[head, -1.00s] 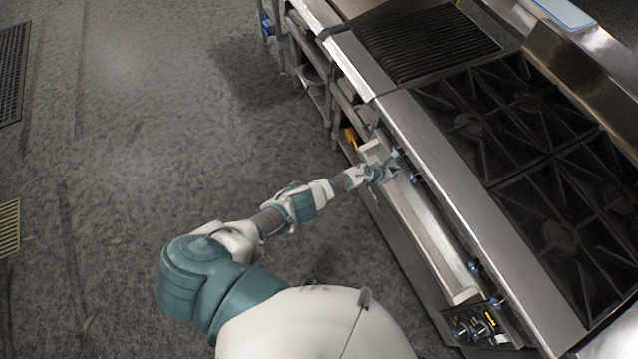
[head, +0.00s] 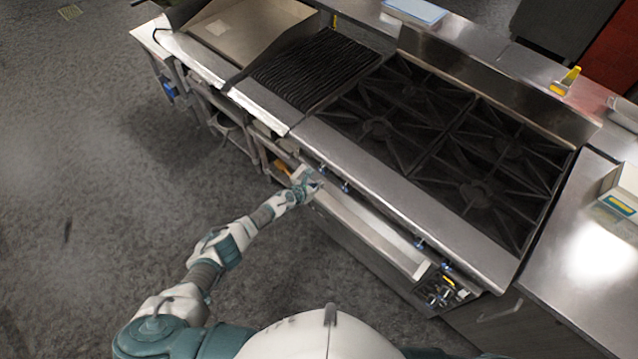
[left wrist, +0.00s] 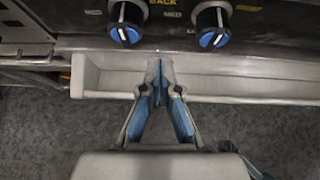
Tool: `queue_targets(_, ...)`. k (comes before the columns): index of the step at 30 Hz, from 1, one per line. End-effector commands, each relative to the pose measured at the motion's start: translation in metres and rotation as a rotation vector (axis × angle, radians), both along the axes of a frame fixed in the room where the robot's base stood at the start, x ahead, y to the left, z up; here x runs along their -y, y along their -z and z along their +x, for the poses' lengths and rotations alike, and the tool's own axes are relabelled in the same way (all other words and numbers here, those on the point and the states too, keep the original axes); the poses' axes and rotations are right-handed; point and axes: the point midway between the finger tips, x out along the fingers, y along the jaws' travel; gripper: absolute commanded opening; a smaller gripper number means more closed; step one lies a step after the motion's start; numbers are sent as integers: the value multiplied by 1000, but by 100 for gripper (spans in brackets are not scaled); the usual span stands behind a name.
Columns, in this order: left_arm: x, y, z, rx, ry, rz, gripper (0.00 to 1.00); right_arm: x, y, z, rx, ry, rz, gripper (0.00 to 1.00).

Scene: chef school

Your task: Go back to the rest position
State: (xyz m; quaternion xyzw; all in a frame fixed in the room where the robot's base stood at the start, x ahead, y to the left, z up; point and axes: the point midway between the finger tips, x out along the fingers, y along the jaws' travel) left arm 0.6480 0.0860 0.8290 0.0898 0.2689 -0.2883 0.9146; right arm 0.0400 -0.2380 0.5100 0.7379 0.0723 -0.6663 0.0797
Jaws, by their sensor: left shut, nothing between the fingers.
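My left gripper (head: 312,188) reaches out to the front of the stove (head: 400,205), at the left end of its front ledge (head: 365,232). In the left wrist view my left gripper (left wrist: 160,75) is shut with its fingertips together and nothing between them. The tips show over the pale ledge (left wrist: 235,85), just below two blue-faced knobs (left wrist: 124,25); whether they touch the ledge I cannot tell. My right gripper is not in view.
The burner grates (head: 470,150) and a ribbed grill (head: 315,70) lie behind the stove front. A steel counter (head: 590,250) stands at the right. Shelves (head: 225,115) stand under the left end. The grey floor (head: 90,200) on the left is clear.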

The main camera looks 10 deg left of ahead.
Motion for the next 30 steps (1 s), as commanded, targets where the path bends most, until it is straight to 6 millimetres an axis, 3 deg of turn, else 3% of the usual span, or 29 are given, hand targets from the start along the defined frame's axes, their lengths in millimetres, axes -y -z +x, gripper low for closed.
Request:
queue_targets(10,-2,-3,-2,-3,-3,-4,0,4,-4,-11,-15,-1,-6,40)
queue_targets(14,-5,21,-19,-82,-99,-110,0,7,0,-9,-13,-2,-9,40)
queue_targets(17,-14,68,-53,-243,-316,-324,0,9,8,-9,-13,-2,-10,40)
queue_targets(20,-32,129,-103,-446,-629,-587,0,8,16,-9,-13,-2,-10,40)
queue_targets(24,-63,207,-185,-680,-1088,-907,0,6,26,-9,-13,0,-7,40)
queue_targets(26,-76,237,-224,-757,-1282,-1021,0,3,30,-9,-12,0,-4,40)
queue_targets(30,-105,296,-322,-877,-1733,-1248,0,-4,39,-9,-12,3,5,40)
